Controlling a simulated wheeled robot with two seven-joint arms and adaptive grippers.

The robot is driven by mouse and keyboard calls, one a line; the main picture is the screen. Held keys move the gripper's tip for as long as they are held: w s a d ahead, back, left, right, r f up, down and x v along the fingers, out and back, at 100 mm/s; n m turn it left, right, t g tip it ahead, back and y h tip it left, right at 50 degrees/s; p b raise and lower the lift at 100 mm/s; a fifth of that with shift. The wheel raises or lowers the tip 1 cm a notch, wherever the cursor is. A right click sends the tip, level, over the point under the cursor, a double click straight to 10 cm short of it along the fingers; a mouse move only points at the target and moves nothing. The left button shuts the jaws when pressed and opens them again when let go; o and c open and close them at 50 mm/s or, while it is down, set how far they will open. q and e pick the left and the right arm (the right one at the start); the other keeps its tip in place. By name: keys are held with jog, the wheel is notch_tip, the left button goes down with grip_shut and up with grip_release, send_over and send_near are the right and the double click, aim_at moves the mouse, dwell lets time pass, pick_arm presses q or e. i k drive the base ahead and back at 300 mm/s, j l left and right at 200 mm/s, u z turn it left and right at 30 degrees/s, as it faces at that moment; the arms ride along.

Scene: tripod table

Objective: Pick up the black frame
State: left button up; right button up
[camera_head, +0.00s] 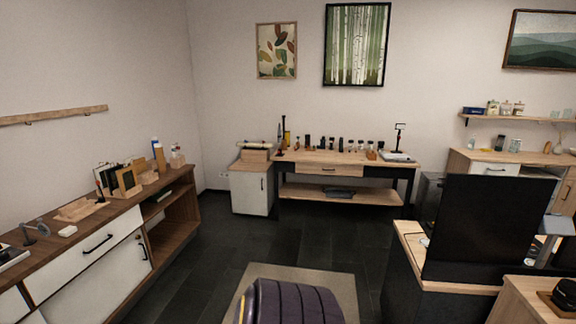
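A small upright black frame (109,180) stands among other frames on the wooden-topped left counter (150,193). A light wooden frame (126,180) stands just to its right and partly overlaps it. Two larger pictures with dark frames hang on the walls: a birch-trunk picture (357,45) at the back and a green hill landscape (541,40) at the upper right. Neither of my grippers shows in the head view, and nothing is seen held.
A workbench (330,158) with bottles stands at the back wall. A large black panel (487,232) and desk fill the right. A dark ridged shape (290,302) is at the bottom centre over a beige rug (331,281). Dark floor (215,245) lies open before the left counter.

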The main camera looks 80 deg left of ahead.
aim_at(110, 174)
jog(key=u, duration=4.1)
jog(key=i+z, duration=0.15)
jog(key=i, duration=0.4)
jog(key=i+j+z, duration=0.1)
jog(key=i, duration=0.5)
